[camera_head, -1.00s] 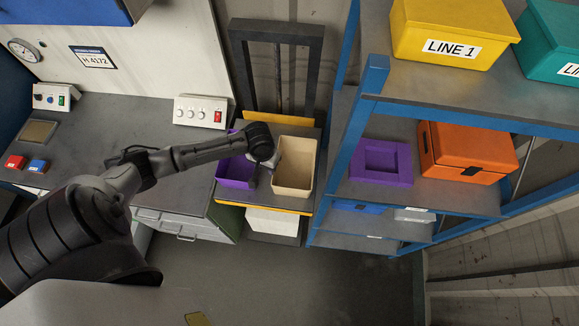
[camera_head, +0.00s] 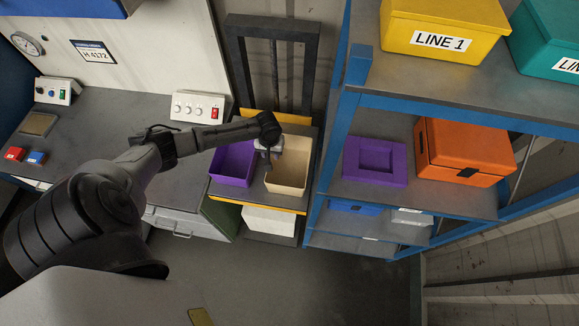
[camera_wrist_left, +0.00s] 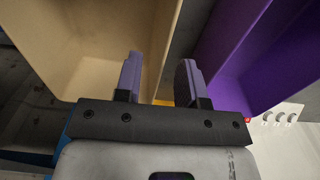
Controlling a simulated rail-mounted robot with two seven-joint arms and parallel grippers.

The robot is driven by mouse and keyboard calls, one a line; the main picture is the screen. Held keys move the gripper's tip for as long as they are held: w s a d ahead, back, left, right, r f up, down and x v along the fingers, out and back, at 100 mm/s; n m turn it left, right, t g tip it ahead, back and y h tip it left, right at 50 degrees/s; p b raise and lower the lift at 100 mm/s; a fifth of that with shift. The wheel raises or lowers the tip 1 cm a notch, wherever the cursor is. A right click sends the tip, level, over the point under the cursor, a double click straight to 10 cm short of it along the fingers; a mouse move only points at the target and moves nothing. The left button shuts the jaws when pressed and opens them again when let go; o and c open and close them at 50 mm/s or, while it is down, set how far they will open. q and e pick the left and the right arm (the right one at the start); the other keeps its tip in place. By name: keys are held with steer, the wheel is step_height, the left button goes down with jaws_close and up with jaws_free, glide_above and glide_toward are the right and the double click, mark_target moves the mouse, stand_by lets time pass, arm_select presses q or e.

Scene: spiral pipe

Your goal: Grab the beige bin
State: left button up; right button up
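The beige bin (camera_head: 290,176) is an open, empty-looking box on the stand, right of the purple bin (camera_head: 232,163). My left gripper (camera_head: 267,156) is at the beige bin's left wall, pointing down. In the left wrist view the left gripper (camera_wrist_left: 158,80) is open. One finger shows against the beige bin (camera_wrist_left: 90,45), the other over the gap towards the purple bin (camera_wrist_left: 245,50). The beige wall's edge runs between the fingers. I cannot tell how far down the wall they reach. My right gripper is not in view.
The stand has a yellow front edge (camera_head: 258,204). A blue shelf rack (camera_head: 345,120) stands close on the right, with a purple tray (camera_head: 375,163) and an orange case (camera_head: 465,153). The workbench (camera_head: 110,125) lies left.

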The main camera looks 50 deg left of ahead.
arm_select(q)
steer(key=shift+s+f, duration=0.1)
steer(key=shift+f, duration=2.45)
steer(key=shift+a, duration=0.1)
jaws_close()
